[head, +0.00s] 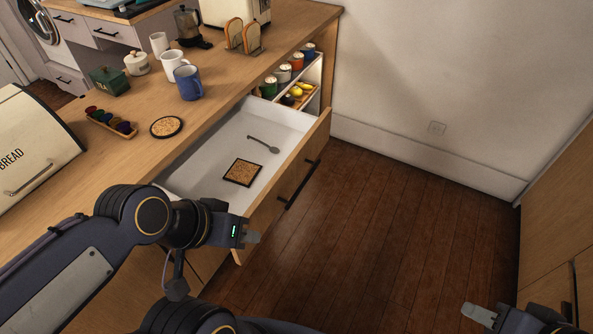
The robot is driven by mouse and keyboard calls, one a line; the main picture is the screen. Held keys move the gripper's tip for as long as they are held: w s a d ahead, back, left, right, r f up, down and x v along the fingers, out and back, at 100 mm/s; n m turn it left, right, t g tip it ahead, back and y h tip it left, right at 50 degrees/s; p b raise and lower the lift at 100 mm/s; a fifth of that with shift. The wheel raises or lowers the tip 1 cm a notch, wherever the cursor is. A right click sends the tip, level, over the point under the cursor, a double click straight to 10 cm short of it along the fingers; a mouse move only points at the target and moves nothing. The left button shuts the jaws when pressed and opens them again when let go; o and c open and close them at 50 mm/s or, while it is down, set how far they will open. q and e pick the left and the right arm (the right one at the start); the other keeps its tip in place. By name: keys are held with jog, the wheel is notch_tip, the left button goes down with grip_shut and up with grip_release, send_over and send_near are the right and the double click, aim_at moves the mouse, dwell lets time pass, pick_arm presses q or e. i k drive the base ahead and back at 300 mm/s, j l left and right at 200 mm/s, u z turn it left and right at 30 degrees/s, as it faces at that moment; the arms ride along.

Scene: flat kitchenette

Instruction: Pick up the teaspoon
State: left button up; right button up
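The teaspoon (263,145) is dark grey and lies in the open drawer (215,143), towards its back right part. A square cork mat with a dark edge (243,173) lies nearer in the same drawer. My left gripper (252,237) is above the drawer's near front corner, apart from the teaspoon; its fingers appear as one grey piece, so its opening is unclear. My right gripper (470,311) is low at the bottom right, over the floor and far from the drawer; its opening is also unclear. The teaspoon is not covered by anything.
The drawer front with its dark handle (297,189) juts out over the wooden floor. The counter holds a blue mug (188,83), a round cork coaster (166,127), a capsule tray (111,124) and a bread box (30,150). Open shelves with jars (284,74) stand beyond. The floor (400,200) is clear.

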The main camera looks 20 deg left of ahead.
aim_at(275, 150)
jog(key=i+u, duration=0.25)
jog(key=u, duration=0.25)
jog(key=i+l+u, duration=0.2)
jog(key=u, duration=0.25)
jog(key=i+l+u, duration=0.2)
jog(key=u, duration=0.3)
jog(key=i+l+u, duration=0.1)
jog(key=l+u, duration=0.35)
jog(key=i+l+u, duration=0.1)
jog(key=l+u, duration=0.2)
jog(key=u, duration=0.2)
jog(key=l+u, duration=0.75)
jog(key=u, duration=0.2)
jog(key=k+l+u, duration=0.1)
jog(key=l+u, duration=0.35)
jog(key=j, duration=0.1)
